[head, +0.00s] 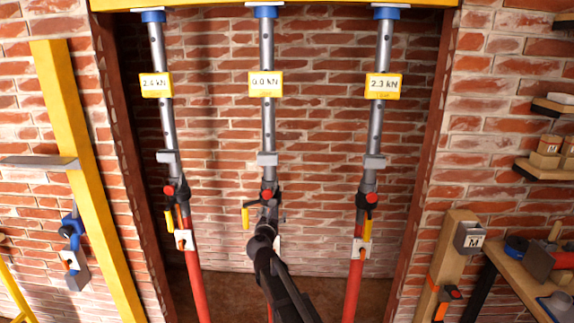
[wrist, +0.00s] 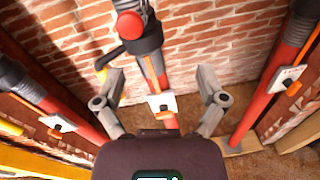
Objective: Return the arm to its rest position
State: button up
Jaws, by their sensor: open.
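My arm reaches up from the bottom middle of the head view, in front of the middle prop (head: 267,120). My gripper (head: 266,212) is near that prop's collar and partly hides its lower red tube. In the wrist view my gripper (wrist: 162,76) is open, with its two fingers wide apart and nothing between them that it grips. The middle prop's red knob (wrist: 130,25) and white tag (wrist: 162,103) show beyond the fingers. I cannot tell the exact gap to the prop.
The left prop (head: 158,120) reads 2.4 kN, the middle one 0.0 kN and the right prop (head: 380,120) 2.3 kN. All stand under a yellow beam (head: 220,4). A wooden bench (head: 525,275) is at right, a yellow post (head: 85,170) at left.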

jog(key=s+d+f+m+g+h+p, duration=0.1)
jog(key=s+d+f+m+g, duration=0.2)
jog(key=d+m, duration=0.35)
jog(key=s+d+f+m+g+h, duration=0.2)
jog(key=s+d+f+m+g, duration=0.15)
jog(key=d+m, duration=0.3)
jog(key=s+d+f+m+g+h+p, duration=0.1)
jog(key=s+d+f+m+g, duration=0.1)
jog(key=s+d+m, duration=0.45)
jog(key=s+d+f+m+g+y, duration=0.1)
jog(key=s+f+m+g+y, duration=0.1)
jog(key=s+m+g, duration=0.1)
jog(key=s+d+f+m+g+y+p, duration=0.1)
jog(key=s+d+f+m+g+y, duration=0.1)
jog(key=s+m, duration=0.4)
jog(key=s+d+f+m+g+y, duration=0.2)
jog(key=s+m+g, duration=0.2)
jog(key=s, duration=0.3)
jog(key=shift+s, duration=0.25)
